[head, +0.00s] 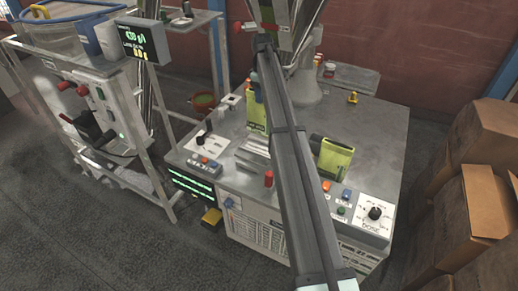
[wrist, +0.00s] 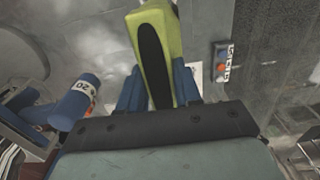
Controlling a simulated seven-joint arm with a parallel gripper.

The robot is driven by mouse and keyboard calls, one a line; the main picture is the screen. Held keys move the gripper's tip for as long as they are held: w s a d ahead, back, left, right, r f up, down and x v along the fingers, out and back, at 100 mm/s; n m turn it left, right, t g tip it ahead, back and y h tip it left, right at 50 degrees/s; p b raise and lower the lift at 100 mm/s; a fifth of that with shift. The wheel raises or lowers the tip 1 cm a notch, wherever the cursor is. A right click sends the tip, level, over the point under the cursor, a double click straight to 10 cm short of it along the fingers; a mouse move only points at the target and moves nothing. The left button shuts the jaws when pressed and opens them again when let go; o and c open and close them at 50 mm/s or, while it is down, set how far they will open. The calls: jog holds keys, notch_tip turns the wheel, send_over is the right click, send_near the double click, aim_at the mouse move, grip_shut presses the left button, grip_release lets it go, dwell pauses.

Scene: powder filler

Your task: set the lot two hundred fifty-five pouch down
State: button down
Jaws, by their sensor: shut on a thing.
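A yellow-green pouch with a dark oval panel (wrist: 152,45) is between the blue fingers of my gripper (wrist: 158,88) in the wrist view, shut on it. In the head view, a yellow-green pouch (head: 257,111) shows left of my arm, with a blue piece just above it. This looks like the held pouch, but my arm hides most of the gripper. A second yellow-green pouch (head: 336,157) stands on the worktop right of my arm. I cannot read a lot number on either pouch. I cannot tell whether the held pouch touches the worktop.
The grey worktop (head: 375,125) is clear at the right. A control panel with a dial (head: 374,213) lines its front right; another button panel (head: 204,163) is at the left. Small jars (head: 329,69) stand at the back. Cardboard boxes (head: 482,145) stack at the right.

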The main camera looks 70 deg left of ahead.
aim_at(259, 115)
jog(key=shift+s+a, duration=0.15)
jog(key=shift+s, duration=0.3)
jog(key=shift+s+f, duration=0.1)
jog(key=shift+f, duration=5)
jog(key=c, duration=0.8)
grip_release()
notch_tip(259, 115, up, 12)
jog(key=shift+r, duration=0.15)
